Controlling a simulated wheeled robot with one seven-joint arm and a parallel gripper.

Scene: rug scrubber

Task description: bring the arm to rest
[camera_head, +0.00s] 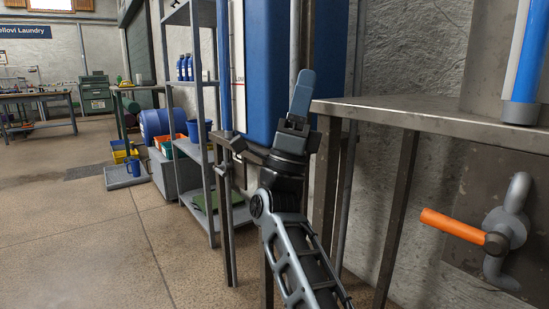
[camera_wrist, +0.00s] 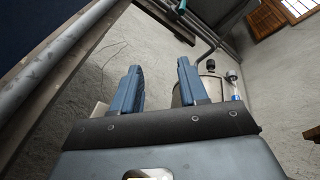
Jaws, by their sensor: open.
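My gripper (camera_head: 303,92) is raised in front of a large blue tank (camera_head: 268,60), with its blue fingers pointing up. The arm comes up from the bottom of the head view, left of a grey metal table (camera_head: 440,112). In the wrist view my gripper (camera_wrist: 160,82) shows two blue fingers set apart with nothing between them. Beyond the fingers are a plain wall and a partly hidden metal cylinder (camera_wrist: 208,85).
An orange-handled valve (camera_head: 455,226) sits on a panel under the table at the right. A blue-and-white tube (camera_head: 525,60) stands on the table. A grey shelf rack (camera_head: 198,120) stands left of the tank. Open floor (camera_head: 85,240) lies at the left.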

